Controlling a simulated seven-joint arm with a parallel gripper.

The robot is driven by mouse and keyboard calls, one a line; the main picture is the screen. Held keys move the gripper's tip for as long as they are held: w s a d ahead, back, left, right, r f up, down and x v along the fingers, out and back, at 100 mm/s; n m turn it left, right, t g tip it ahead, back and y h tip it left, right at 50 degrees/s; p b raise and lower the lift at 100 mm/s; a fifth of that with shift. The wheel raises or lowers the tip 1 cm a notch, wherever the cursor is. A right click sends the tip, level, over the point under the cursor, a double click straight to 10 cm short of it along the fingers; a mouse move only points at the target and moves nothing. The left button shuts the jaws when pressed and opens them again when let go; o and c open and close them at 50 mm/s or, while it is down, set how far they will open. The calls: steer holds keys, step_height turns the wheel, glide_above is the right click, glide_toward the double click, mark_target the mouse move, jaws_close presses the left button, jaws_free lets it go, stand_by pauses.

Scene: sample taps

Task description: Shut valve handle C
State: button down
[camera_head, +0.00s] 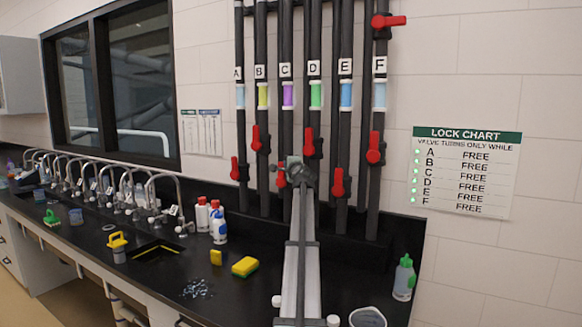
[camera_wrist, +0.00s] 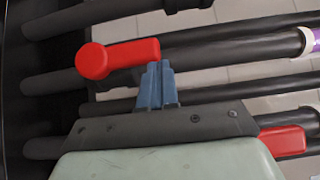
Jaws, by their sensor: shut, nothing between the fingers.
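Valve handle C (camera_head: 280,181) is red and sits on the black pipe under the purple sight glass, partly hidden behind my gripper (camera_head: 291,164) in the head view. In the wrist view, handle C (camera_wrist: 118,58) lies roughly along its pipe, with its round hub at the left. The purple sight glass (camera_wrist: 316,42) shows at the right edge. My gripper (camera_wrist: 157,68) is shut and empty. Its blue-grey fingertips are close beside the free end of handle C; I cannot tell whether they touch.
Neighbouring red handles B (camera_head: 256,139) and D (camera_head: 308,144) flank C. Another red handle (camera_wrist: 283,141) shows behind my gripper at lower right in the wrist view. The lock chart (camera_head: 464,171) reads FREE for every valve. Bottles (camera_head: 218,224) and sponges (camera_head: 245,266) stand on the bench.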

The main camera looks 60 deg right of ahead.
steer(key=shift+w+r+n+g+y, duration=0.25)
steer(key=shift+w+n+g+y, duration=0.05)
steer(key=shift+w+n, duration=0.15)
stand_by(0.4)
steer(key=w+f+n+g+y, duration=0.3)
steer(key=w+n+g, duration=0.4)
steer(key=w+g, duration=0.4)
steer(key=shift+w+f+n, duration=0.35)
steer(key=shift+w+f, duration=0.3)
steer(key=shift+f, duration=0.15)
stand_by(0.4)
stand_by(0.4)
steer(key=a+r, duration=0.7)
steer(key=r, duration=0.4)
